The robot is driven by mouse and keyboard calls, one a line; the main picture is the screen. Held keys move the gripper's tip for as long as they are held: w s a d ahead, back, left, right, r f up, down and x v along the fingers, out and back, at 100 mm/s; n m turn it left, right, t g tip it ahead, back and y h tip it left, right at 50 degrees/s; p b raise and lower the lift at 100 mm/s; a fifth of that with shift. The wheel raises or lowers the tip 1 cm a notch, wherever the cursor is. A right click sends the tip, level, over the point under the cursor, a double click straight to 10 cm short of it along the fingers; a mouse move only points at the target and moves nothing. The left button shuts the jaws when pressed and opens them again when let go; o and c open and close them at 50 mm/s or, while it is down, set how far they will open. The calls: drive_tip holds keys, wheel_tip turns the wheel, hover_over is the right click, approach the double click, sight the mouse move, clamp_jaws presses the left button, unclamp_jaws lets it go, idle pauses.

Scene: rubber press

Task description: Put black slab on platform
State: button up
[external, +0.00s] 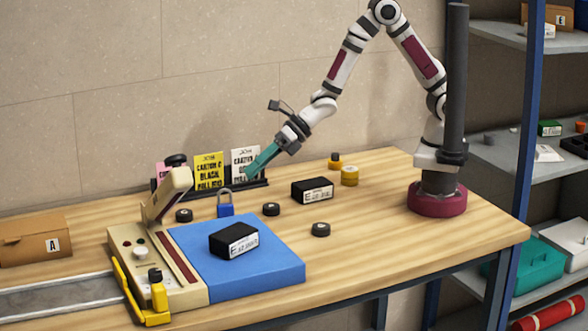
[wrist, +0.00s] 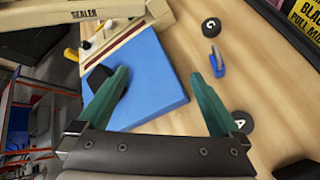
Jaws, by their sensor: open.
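A black slab (external: 234,240) with a white label on its side rests on the blue platform (external: 285,268). A second black slab (external: 312,190) with a white label lies on the table, right of the platform and short of my base. My gripper (external: 248,172) has teal fingers and hangs above the back of the table, near the upright cards, apart from both slabs. In the wrist view my gripper (wrist: 159,76) is open with nothing between its fingers. The slab on the platform (wrist: 170,98) shows there as a dark shape (wrist: 97,77), partly hidden by the left finger.
A cream press (external: 150,250) with a raised arm stands left of the platform. A blue padlock (external: 225,208), black round weights (external: 320,229), yellow weights (external: 349,176) and a card holder surround the open table. A cardboard box (external: 35,240) sits far left.

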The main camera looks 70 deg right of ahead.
drive_tip(key=s+d+r+m+g+h, duration=0.1)
drive_tip(key=s+d+r+m+h, duration=0.2)
drive_tip(key=d+m, duration=0.75)
drive_tip(key=s+d+r+m+g+h, duration=0.15)
drive_tip(key=s+d+m+h, duration=0.25)
drive_tip(key=d+m, duration=0.65)
drive_tip(key=s+d+r+m+g, duration=0.2)
drive_tip(key=s+m, duration=0.8)
drive_tip(key=m, duration=0.1)
drive_tip(key=s+d+r+m+g+y, duration=0.1)
drive_tip(key=s+m+g, duration=0.2)
drive_tip(key=s+m, duration=0.8)
drive_tip(key=shift+s+d+r, duration=0.2)
drive_tip(key=shift+d+r, duration=0.15)
drive_tip(key=shift+d, duration=0.05)
